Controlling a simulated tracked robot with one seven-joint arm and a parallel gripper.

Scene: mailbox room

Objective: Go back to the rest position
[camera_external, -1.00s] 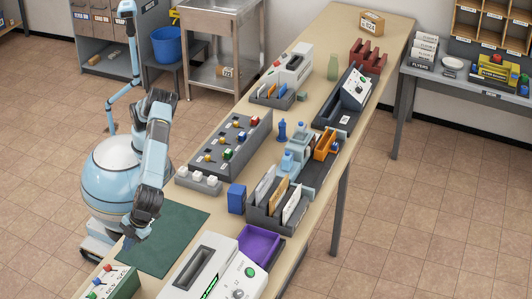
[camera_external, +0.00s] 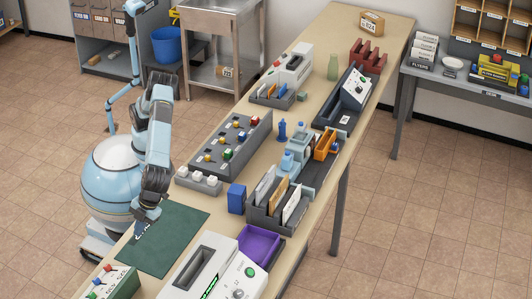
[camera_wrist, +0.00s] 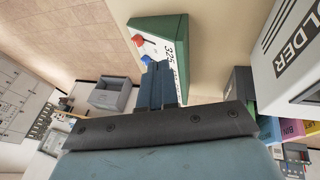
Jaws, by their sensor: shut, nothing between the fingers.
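My gripper (camera_external: 140,236) hangs above the left part of the dark green mat (camera_external: 172,240) on the long table. It is shut and empty. In the wrist view, the two blue fingers of my gripper (camera_wrist: 162,82) lie side by side with nothing between them. Behind them in that view is the green box with red and blue knobs (camera_wrist: 163,45), partly covered by the fingers.
The green box with knobs (camera_external: 112,283) stands at the near left of the table. The folder machine (camera_external: 215,270) and purple bin (camera_external: 260,243) are to its right. A grey panel with small knobs (camera_external: 230,143) and a blue box (camera_external: 236,198) stand farther back. The mat is bare.

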